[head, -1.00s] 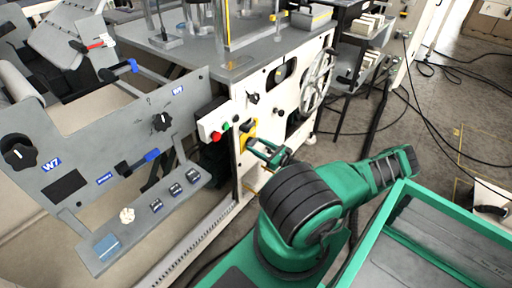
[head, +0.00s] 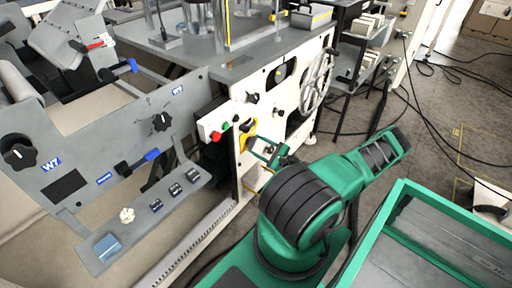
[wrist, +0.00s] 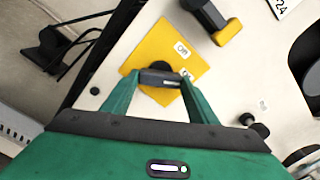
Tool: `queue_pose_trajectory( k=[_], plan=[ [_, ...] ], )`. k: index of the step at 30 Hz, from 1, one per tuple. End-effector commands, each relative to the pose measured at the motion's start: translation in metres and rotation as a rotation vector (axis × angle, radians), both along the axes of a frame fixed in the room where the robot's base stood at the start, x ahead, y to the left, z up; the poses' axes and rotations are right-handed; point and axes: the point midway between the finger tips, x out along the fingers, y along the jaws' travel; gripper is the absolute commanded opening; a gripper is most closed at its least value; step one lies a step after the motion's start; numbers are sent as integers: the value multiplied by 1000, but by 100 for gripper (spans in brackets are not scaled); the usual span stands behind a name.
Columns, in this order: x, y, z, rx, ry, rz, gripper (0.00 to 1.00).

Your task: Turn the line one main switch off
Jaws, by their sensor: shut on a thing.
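The main switch is a dark knob with a bar handle (wrist: 160,78) on a yellow plate (wrist: 158,52). The plate has two small white labels, the upper reading "Off"; the lower one is partly covered. My gripper (wrist: 162,80) is shut on the bar handle, one green finger at each end. The handle lies about level across the wrist view, its right end near the lower label. In the head view the yellow plate (head: 248,128) is on the white machine panel, and my gripper (head: 264,149) is in front of it, partly hiding the switch.
A handwheel (head: 317,80) is on the panel to the right. In the wrist view a black-and-yellow part (wrist: 212,20) stands out above the plate, and a dark knob (wrist: 254,124) lies lower right.

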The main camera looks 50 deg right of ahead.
Motion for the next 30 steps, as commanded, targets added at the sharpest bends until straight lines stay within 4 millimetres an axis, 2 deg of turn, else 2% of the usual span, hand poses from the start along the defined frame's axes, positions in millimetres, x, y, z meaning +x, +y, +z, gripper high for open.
queue_pose_trajectory(
  k=[18,30],
  plan=[
    [-1,1,-2,-579,-42,5,31],
    [-1,2,-3,-868,-63,6,31]
  ],
)
